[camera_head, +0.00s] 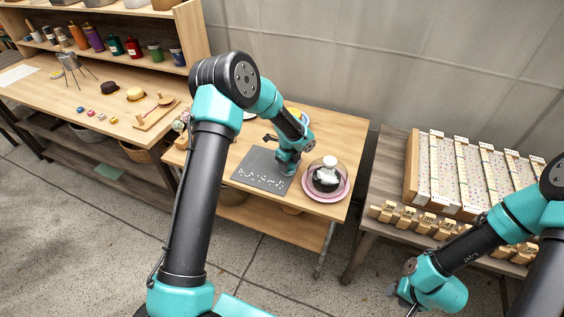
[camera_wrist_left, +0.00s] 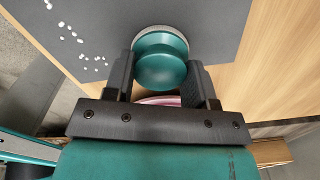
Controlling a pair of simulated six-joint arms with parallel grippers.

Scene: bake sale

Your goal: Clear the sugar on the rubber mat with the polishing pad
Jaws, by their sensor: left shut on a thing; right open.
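The dark grey rubber mat (camera_head: 258,183) lies on the small wooden table, with white sugar bits (camera_head: 263,165) scattered on it. In the left wrist view the sugar (camera_wrist_left: 72,33) lies in a loose trail on the left part of the mat (camera_wrist_left: 215,22). My left gripper (camera_wrist_left: 162,85) is shut on the round teal knob of the polishing pad (camera_wrist_left: 160,62). The pad's pale rim shows against the mat near its edge; I cannot tell if it touches. My right gripper (camera_head: 406,300) is open and empty at the lower right, away from the table.
A stand with rows of small cards (camera_head: 470,170) is on the right table. A long bench (camera_head: 70,98) with shelves stands at the left.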

